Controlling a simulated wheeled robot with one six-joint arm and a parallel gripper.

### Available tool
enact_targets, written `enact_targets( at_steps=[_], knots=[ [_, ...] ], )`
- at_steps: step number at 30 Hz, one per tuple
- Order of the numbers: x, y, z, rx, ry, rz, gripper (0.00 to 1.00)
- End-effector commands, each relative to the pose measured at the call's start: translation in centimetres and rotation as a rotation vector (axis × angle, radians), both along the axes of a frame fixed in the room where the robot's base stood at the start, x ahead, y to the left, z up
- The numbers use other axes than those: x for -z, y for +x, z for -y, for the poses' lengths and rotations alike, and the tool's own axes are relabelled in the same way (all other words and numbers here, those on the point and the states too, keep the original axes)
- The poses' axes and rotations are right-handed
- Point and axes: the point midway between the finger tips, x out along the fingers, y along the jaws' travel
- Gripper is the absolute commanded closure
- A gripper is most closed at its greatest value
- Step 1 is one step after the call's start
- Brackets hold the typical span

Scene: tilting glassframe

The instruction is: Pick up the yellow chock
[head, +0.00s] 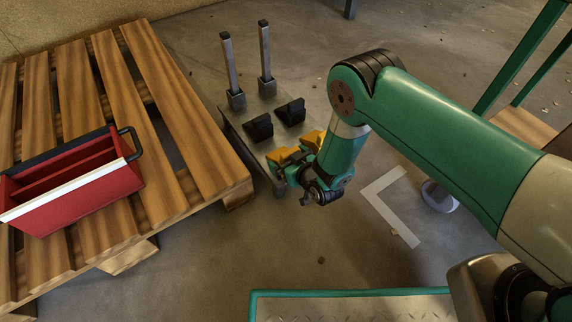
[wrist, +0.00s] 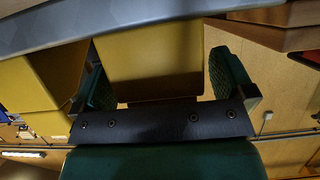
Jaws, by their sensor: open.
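Two yellow blocks that look like chocks show in the head view, the left one (head: 284,156) near the front corner of a grey metal plate (head: 262,158), the other (head: 312,139) just behind to the right, partly hidden by my arm. My gripper (head: 299,180) is low at the plate's near right side, by the left chock. In the wrist view a yellow chock (wrist: 150,55) sits between the two green-padded fingers of my open gripper (wrist: 160,82). I cannot tell whether the fingers touch it. More yellow (wrist: 25,85) shows outside the left finger.
Two black chocks (head: 259,127) (head: 291,111) and two upright posts (head: 265,58) stand on the plate behind. A wooden pallet (head: 182,130) with a red toolbox (head: 85,190) is close on the left.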

Motion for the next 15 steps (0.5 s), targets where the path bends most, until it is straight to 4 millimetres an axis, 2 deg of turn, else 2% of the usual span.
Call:
enact_targets(
  at_steps=[9,15],
  knots=[
    [0.16,0.45,-0.27,0.001,0.0,-0.001,0.0],
    [0.18,0.44,-0.26,0.001,0.0,-0.001,0.46]
  ],
)
